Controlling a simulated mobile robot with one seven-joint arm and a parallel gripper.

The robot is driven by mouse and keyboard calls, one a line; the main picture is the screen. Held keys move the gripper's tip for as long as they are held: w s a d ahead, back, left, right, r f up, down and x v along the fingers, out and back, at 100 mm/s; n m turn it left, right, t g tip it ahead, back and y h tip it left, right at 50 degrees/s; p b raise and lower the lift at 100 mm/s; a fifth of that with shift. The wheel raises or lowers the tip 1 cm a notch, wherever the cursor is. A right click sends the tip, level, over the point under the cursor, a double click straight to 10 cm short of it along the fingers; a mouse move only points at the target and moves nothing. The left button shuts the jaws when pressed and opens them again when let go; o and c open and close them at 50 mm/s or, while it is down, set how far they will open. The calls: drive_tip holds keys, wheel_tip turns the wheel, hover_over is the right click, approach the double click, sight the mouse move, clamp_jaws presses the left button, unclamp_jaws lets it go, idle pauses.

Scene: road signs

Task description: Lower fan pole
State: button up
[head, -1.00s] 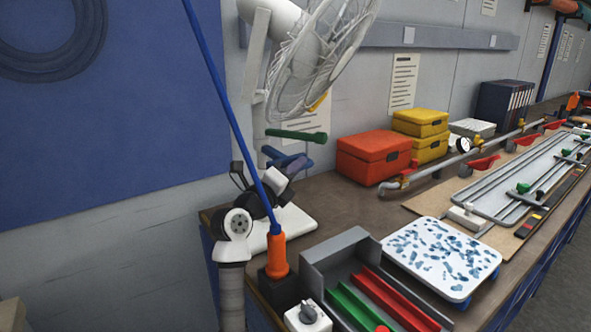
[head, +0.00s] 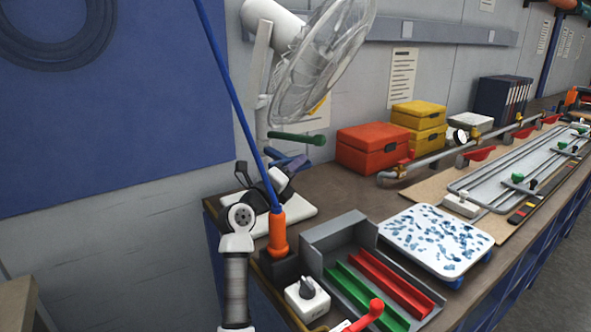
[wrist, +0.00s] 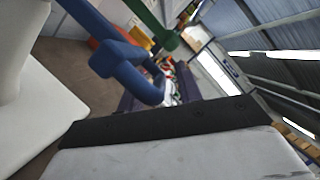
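The white fan (head: 318,62) stands at the back of the bench against the wall, its caged head facing right. Its white pole (head: 262,85) runs down to a flat white base (head: 302,208). A green handle (head: 298,138) and, below it, a blue handle (head: 290,161) stick out to the right of the pole. Both the green handle (wrist: 153,24) and blue handle (wrist: 122,58) show in the wrist view. My gripper (head: 276,176) is low beside the pole, just under the blue handle. Its fingers are partly hidden, so contact and opening are unclear.
A thin blue rod (head: 230,85) in an orange holder (head: 278,235) rises in front of the fan. A grey tray (head: 340,238) and a white speckled tray (head: 436,240) stand to the right. Red (head: 373,148) and yellow boxes (head: 420,115) stand behind.

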sight(272, 100)
wheel_tip(272, 100, up, 19)
drive_tip(key=shift+f+b, duration=0.1)
drive_tip(key=shift+b, duration=0.75)
drive_tip(key=shift+a+r, duration=0.15)
drive_tip(key=shift+r, duration=0.7)
drive_tip(key=shift+f, duration=0.15)
drive_tip(key=shift+s+a+f, duration=0.15)
drive_tip(key=shift+s+f, duration=0.15)
drive_tip(key=shift+b+v, duration=1.3)
drive_tip(key=shift+v, duration=2.8)
drive_tip(key=shift+b+v, duration=0.45)
drive_tip(key=shift+v, duration=1.4)
drive_tip(key=shift+b+v, duration=0.3)
drive_tip(key=shift+v, duration=1.25)
drive_tip(key=shift+p, duration=0.3)
